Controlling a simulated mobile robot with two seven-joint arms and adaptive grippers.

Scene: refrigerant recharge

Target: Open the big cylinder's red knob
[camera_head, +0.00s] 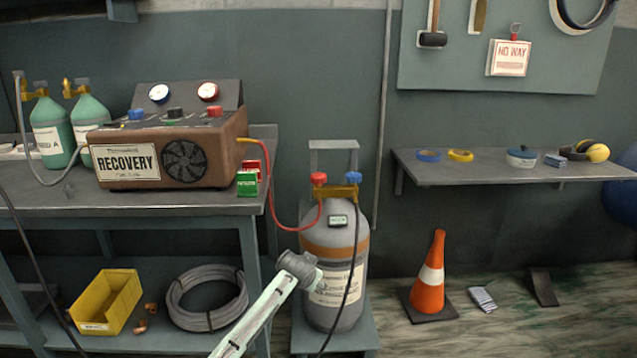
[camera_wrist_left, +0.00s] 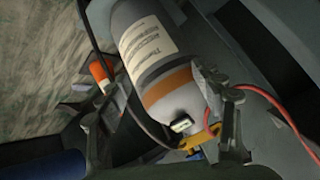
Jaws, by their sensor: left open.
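The big cylinder (camera_head: 318,238) is grey with an orange band and stands upright on a low stand in the head view. Its red knob (camera_head: 318,179) sits at the top left of the brass valve (camera_head: 342,192), with a blue knob (camera_head: 353,178) at the right. In the left wrist view the cylinder (camera_wrist_left: 148,45) appears upside down. My left gripper (camera_wrist_left: 157,85) is open, its fingers on either side of the cylinder's picture, holding nothing. The red knob cannot be made out there. In the head view a pale arm link of mine overlaps the cylinder's lower left. My right gripper is not in view.
A red hose (camera_head: 272,206) runs from the recovery machine (camera_head: 205,137) to the cylinder's valve. A dark hose (camera_head: 352,270) hangs down the cylinder's front. The workbench (camera_head: 215,205) is at the left. An orange cone (camera_head: 429,284) stands at the right.

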